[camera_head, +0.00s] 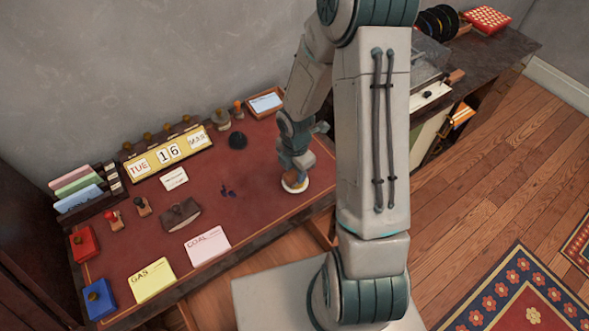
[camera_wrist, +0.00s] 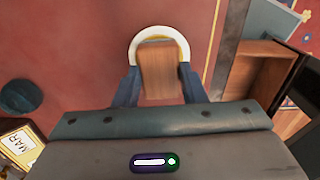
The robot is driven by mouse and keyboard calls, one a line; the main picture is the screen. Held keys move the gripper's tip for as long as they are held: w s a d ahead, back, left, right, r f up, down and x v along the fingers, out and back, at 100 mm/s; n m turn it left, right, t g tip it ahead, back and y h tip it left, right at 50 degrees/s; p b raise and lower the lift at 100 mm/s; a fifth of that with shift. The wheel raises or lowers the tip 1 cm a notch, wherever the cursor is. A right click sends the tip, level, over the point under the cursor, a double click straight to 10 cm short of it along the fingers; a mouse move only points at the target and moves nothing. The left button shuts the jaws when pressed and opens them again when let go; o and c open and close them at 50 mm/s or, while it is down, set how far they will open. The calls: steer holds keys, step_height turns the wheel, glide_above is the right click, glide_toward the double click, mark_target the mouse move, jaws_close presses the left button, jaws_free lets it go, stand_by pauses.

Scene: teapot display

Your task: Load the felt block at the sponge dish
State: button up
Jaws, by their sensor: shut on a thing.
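A round white dish (camera_head: 296,189) with a yellow inside sits on the right part of the red desk top. It also shows in the wrist view (camera_wrist: 135,46). My gripper (camera_wrist: 160,85) points down over the dish and is shut on a block with a brown wood-grained top (camera_wrist: 158,70), which I take as the felt block. The block is between both fingers and covers most of the dish. I cannot tell whether its underside touches the dish. In the head view my gripper (camera_head: 294,172) hides most of the block.
A dark round object (camera_head: 237,141) and a framed tray (camera_head: 266,103) stand behind. A calendar (camera_head: 168,153), a brown block (camera_head: 180,214), stamps, a yellow GAS card (camera_head: 150,280) and a pink COAL card (camera_head: 208,245) lie left. Dark purple spots (camera_head: 228,190) mark the desk.

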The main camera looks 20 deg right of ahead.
mark_target(295, 173)
steer(key=shift+r+p, duration=2.65)
steer(key=shift+r, duration=0.6)
steer(key=shift+f, duration=0.1)
steer(key=m, duration=0.2)
steer(key=w+m, duration=0.1)
steer(key=m, duration=0.1)
steer(key=shift+w+m, duration=0.2)
steer(key=shift+m, duration=0.1)
steer(key=w+m, duration=0.1)
steer(key=m, duration=0.5)
steer(key=w+m+b, duration=0.1)
steer(key=w+m, duration=0.1)
steer(key=m, duration=0.4)
steer(key=w+m, duration=0.1)
steer(key=m, duration=0.5)
steer(key=shift+w+r+b, duration=0.35)
steer(key=shift+w+b, duration=0.05)
